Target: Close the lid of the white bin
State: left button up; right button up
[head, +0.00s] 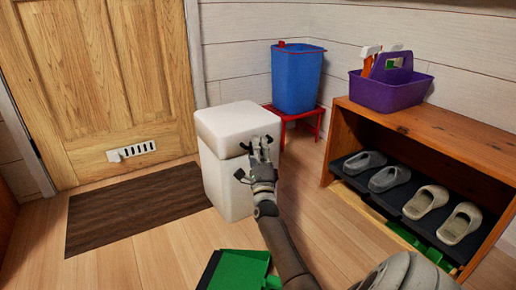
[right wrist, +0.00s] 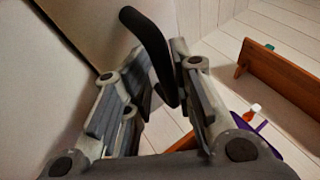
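The white bin (head: 228,184) stands on the wood floor in the head view. Its white lid (head: 235,117) lies over the top with a thin seam along the front; I see no wide opening. My right gripper (head: 261,146) is in front of the lid's right-hand side and hides part of it. In the right wrist view, a black curved piece, perhaps a handle (right wrist: 147,42), runs between the fingers of my right gripper (right wrist: 168,84). The fingers are close to it, but whether they clamp it is unclear. My left gripper is not in view.
A blue bin (head: 297,80) sits on a red stand behind. A wooden shoe rack (head: 440,125) with sandals and a purple caddy (head: 390,92) stands at the right. A green dustpan (head: 238,271) lies in front; a dark mat (head: 135,211) lies left.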

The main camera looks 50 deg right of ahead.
notch_tip(320, 180, up, 10)
jog(key=shift+f, duration=0.1)
jog(key=shift+a, duration=0.1)
dwell(0.3)
